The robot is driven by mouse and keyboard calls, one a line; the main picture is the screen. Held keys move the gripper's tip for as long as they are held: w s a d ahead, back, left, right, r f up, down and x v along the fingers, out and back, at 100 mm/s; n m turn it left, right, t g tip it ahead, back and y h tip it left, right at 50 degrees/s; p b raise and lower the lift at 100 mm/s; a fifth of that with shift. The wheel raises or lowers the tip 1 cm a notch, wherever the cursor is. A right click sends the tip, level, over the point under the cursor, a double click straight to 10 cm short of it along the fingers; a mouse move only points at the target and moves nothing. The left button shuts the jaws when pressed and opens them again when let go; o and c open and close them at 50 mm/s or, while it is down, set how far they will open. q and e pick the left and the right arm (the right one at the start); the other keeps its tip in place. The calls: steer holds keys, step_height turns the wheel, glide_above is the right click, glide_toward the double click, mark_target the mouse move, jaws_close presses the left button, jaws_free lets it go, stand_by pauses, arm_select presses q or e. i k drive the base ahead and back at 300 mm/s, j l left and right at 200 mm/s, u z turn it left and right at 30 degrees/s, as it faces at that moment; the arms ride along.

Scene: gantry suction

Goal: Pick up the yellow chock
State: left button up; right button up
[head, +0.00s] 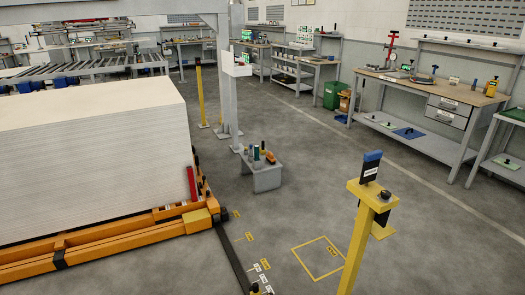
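A yellow block (198,221), which may be the yellow chock, is at the near right corner of the orange frame (120,237) under a tall white stack (90,160). I cannot tell whether it rests on the frame or on the floor beside it. A small black and yellow thing (256,288) shows at the bottom edge, cut off and too small to name. Neither of my grippers is in view.
A yellow post (357,240) with a blue-topped black device (371,166) stands at the right. A small grey table (266,178) with several items stands mid-floor. A yellow floor square (318,258) is empty. A workbench (430,100) lines the right wall. Open floor lies between.

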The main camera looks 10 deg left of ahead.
mark_target(262, 151)
steer(key=u, duration=1.75)
steer(key=z, duration=1.35)
steer(key=i+l+z, duration=0.3)
steer(key=l+z, duration=0.2)
steer(key=i+l+z, duration=0.3)
steer(key=z, duration=0.2)
steer(key=i+l+z, duration=0.2)
steer(key=i+z, duration=0.65)
steer(key=z, duration=0.15)
steer(key=i+u, duration=0.15)
steer(key=i, duration=0.3)
steer(key=i+l+u, duration=0.15)
steer(key=i, duration=0.3)
steer(key=i+u, duration=0.2)
steer(key=i, duration=0.25)
steer(key=i+l+u, duration=0.15)
steer(key=i, duration=0.25)
steer(key=i+j+u, duration=0.25)
steer(key=u, duration=0.15)
steer(key=i+j+u, duration=0.1)
steer(key=i+u, duration=0.75)
steer(key=i+l+u, duration=0.1)
steer(key=i+u, duration=0.3)
steer(key=i+l+u, duration=0.2)
steer(key=u, duration=0.25)
steer(key=i, duration=0.1)
